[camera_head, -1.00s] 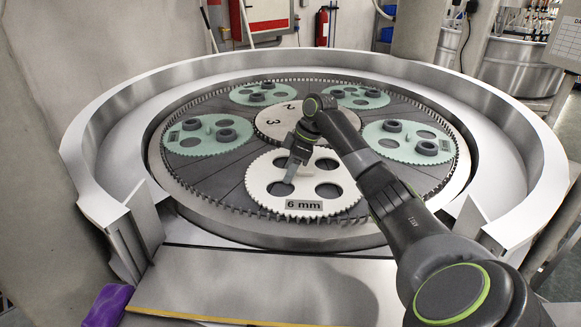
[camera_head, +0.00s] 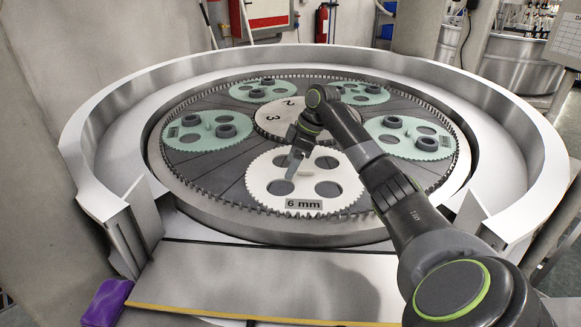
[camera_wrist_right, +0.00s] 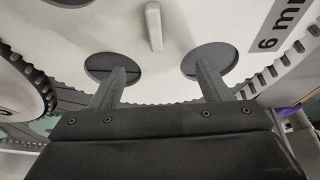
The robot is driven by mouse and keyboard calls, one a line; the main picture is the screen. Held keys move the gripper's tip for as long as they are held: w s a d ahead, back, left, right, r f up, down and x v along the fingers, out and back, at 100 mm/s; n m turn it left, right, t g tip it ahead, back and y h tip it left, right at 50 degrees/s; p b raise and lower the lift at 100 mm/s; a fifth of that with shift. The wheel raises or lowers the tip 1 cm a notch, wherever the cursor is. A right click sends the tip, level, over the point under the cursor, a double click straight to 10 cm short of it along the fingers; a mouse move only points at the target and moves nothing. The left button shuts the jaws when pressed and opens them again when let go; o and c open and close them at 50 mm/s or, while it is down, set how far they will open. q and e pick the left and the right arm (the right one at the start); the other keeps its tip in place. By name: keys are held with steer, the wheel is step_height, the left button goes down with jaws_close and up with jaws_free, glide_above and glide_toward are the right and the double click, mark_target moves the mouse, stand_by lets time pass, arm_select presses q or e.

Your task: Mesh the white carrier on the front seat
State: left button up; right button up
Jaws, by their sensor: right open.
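The white carrier (camera_head: 262,185), marked 6 mm, lies on the front seat between the toothed outer ring (camera_head: 250,209) and the centre plate (camera_head: 290,121). I cannot tell whether its teeth sit fully in mesh. My right gripper (camera_head: 291,172) is above the carrier's left part, open and empty. The right wrist view shows its two fingers (camera_wrist_right: 161,68) apart, each in front of a dark round hole. The carrier's pale grip bar (camera_wrist_right: 154,27) stands clear of the fingers, beyond their tips. My left gripper is out of view.
Several green carriers (camera_head: 208,131) bearing dark rings lie around the other seats. A high metal rim (camera_head: 98,150) surrounds the machine, open at the front, with a flat metal apron (camera_head: 250,275) there. A purple object (camera_head: 106,303) lies at the lower left.

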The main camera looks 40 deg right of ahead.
steer(key=b+v, duration=0.3)
steer(key=v, duration=0.7)
step_height(320, 180, up, 6)
steer(key=p, duration=0.4)
glide_above(307, 170)
steer(key=s+d, duration=0.1)
steer(key=shift+s+d+f, duration=0.15)
steer(key=shift+d+f, duration=0.05)
steer(key=shift+f, duration=0.1)
